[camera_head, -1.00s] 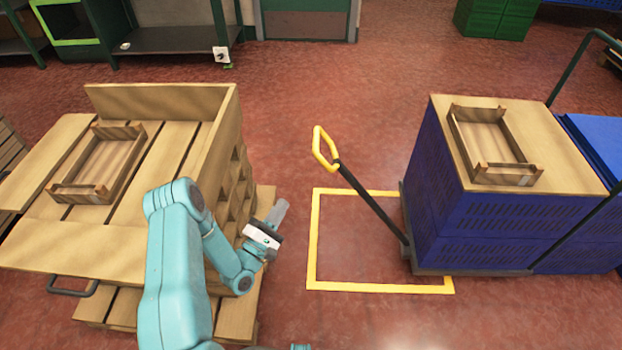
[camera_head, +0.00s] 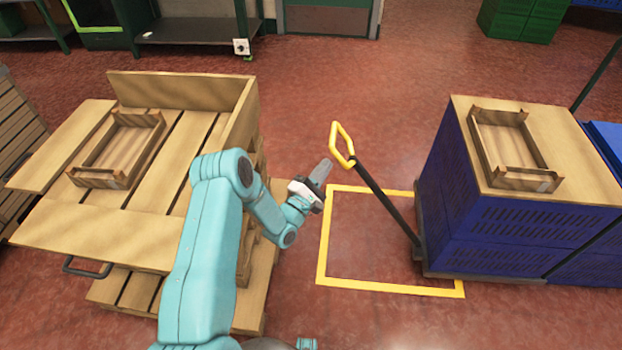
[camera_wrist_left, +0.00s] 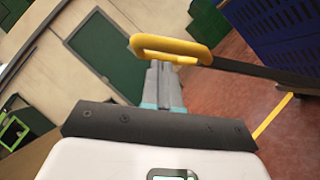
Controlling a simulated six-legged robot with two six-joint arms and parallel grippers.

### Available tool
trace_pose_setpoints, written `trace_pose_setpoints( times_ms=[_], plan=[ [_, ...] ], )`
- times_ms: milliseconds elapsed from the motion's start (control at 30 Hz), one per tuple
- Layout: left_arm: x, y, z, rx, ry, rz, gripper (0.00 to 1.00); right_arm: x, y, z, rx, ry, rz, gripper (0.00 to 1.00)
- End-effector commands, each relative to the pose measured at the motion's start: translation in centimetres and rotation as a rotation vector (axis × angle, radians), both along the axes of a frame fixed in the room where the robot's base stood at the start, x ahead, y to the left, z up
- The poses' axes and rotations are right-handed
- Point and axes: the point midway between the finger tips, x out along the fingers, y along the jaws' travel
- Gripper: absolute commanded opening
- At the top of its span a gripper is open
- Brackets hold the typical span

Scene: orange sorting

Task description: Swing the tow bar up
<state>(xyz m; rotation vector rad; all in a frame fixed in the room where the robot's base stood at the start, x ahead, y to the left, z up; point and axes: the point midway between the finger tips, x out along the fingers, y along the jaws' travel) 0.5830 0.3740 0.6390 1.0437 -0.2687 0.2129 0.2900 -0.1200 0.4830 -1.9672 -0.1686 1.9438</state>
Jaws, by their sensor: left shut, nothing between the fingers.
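The tow bar (camera_head: 385,199) is a dark rod with a yellow loop handle (camera_head: 342,146) at its upper end. It leans up and to the left from the low cart under the blue crates. My left gripper (camera_head: 323,168) is shut and empty, just left of the yellow handle in the head view. In the left wrist view, the yellow handle (camera_wrist_left: 172,49) crosses just beyond the fingertips (camera_wrist_left: 160,68), and the dark bar (camera_wrist_left: 262,71) runs off to the right. I cannot tell whether the fingers touch the handle. My right gripper is out of view.
Blue crates (camera_head: 490,222) with a wooden board and a small wooden crate (camera_head: 514,182) on top stand at the right. A yellow floor frame (camera_head: 322,235) lies below the bar. A wooden stand (camera_head: 180,92) holding another small crate (camera_head: 118,181) is at the left.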

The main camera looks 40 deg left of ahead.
Motion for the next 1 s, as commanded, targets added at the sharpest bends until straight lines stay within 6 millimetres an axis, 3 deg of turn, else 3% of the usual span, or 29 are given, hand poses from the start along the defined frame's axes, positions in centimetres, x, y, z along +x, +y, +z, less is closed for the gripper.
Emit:
trace_pose_setpoints(
  times_ms=[667, 867, 1000],
  plan=[
    [1.0, -1.4, 1.5, 0.013, 0.007, -0.003, 0.0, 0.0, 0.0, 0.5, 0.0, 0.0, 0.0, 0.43],
    [2.6, -4.1, 4.4, 0.07, 0.038, -0.006, 0.0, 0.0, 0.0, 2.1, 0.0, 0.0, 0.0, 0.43],
    [4.5, -7.2, 7.2, 0.139, 0.078, -0.007, 0.0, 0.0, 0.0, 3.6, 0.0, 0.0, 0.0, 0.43]
  ],
)
